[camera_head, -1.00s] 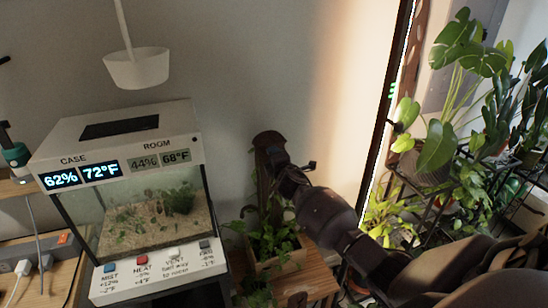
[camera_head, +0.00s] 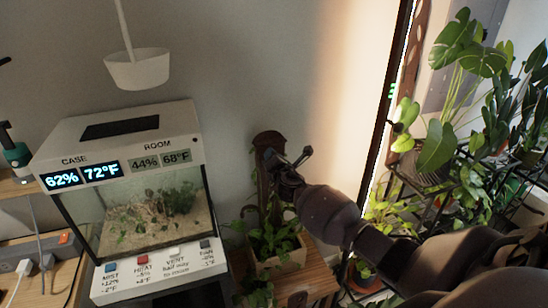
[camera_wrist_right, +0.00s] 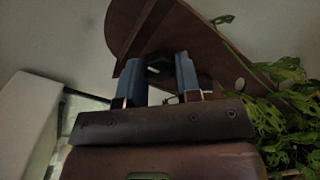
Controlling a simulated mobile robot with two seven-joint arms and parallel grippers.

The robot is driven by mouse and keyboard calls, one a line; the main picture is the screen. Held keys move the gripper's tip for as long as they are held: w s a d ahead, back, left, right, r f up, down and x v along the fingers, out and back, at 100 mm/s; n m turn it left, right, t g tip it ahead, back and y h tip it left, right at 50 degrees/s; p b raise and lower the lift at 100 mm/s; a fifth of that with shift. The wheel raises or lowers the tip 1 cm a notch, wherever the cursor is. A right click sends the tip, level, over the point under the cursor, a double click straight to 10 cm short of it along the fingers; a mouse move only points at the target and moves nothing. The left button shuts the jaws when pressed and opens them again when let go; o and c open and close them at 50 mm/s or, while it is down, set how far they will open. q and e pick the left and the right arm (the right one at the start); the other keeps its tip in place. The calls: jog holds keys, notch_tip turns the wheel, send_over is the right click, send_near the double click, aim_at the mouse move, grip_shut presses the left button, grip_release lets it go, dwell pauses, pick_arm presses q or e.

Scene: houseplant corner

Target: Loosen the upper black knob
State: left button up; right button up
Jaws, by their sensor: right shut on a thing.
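A dark brown wooden board (camera_head: 268,143) with a rounded top stands upright behind a planter. My right gripper (camera_head: 274,160) is at the upper part of this board, with its fingers pointing at the board's face. In the right wrist view, the two blue fingers (camera_wrist_right: 160,80) are closed on a small black knob (camera_wrist_right: 159,69) set against the brown board (camera_wrist_right: 185,32). The knob is dark and mostly hidden between the fingers. In the head view my gripper covers it. My left gripper is not in view.
A glass case (camera_head: 128,130) with displays and buttons stands to the left. A wooden planter (camera_head: 281,262) with leafy plants sits below the board. A white hanging pot (camera_head: 137,70) is at the upper left. More plants (camera_head: 437,145) stand at the right.

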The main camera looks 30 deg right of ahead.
jog(key=shift+f, duration=0.1)
dwell(0.4)
jog(key=o, duration=0.9)
jog(key=shift+s, duration=0.1)
jog(key=p+v, duration=0.1)
jog(key=v, duration=0.9)
jog(key=shift+s, duration=0.35)
